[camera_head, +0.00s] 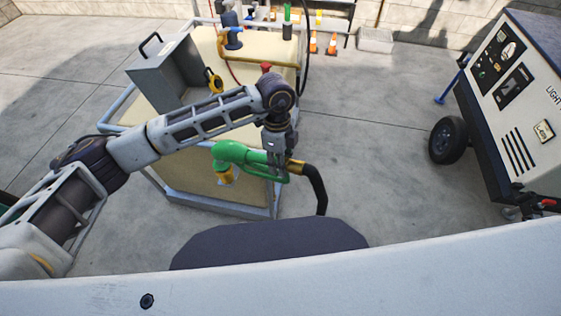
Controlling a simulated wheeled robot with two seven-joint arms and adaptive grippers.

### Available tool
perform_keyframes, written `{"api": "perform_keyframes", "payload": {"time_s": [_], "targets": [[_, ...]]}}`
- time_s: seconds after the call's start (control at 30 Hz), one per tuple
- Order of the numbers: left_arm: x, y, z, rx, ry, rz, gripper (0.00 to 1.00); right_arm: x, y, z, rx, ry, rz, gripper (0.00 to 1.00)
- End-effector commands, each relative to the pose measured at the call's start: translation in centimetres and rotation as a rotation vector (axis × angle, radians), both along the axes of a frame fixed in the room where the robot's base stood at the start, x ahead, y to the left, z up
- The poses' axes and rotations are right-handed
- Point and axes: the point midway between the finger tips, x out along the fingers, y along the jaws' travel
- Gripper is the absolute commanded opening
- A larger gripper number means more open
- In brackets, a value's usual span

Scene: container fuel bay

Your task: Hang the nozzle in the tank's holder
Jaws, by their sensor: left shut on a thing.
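The green nozzle (232,151) is held level in front of the tank (190,172), a beige box in a grey-blue frame. My left gripper (277,158) is shut on the nozzle's body from above. A black hose (319,190) runs from a brass-coloured coupling at the nozzle's right end and curves down. A yellow piece (224,173) shows just below the nozzle's left end, against the tank's front side. I cannot tell whether it is the holder or whether the nozzle's spout sits in it. My right gripper is out of view.
An open grey box (166,75) and a blue pump (232,32) are on top of the tank. A wheeled light unit (515,95) stands at the right. Orange cones (332,44) stand at the back. The concrete floor between tank and unit is clear.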

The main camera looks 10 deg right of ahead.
Motion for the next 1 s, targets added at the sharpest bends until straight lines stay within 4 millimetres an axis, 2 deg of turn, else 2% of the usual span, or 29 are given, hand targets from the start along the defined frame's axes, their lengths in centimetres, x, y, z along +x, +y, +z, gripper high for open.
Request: {"api": "perform_keyframes", "payload": {"time_s": [0.5,0.83,0.87,1.0], "targets": [[0.0,0.0,-1.4,0.000,-0.001,0.000,0.00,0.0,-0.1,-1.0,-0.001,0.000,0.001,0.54],[0.1,0.0,-1.4,-0.001,-0.002,0.000,0.00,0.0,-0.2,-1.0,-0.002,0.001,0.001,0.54],[0.1,0.0,-1.4,-0.001,-0.002,0.000,0.29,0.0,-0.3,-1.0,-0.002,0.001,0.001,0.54],[0.0,0.0,-1.5,-0.001,-0.001,0.000,0.47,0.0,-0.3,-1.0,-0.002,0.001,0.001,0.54]]}}
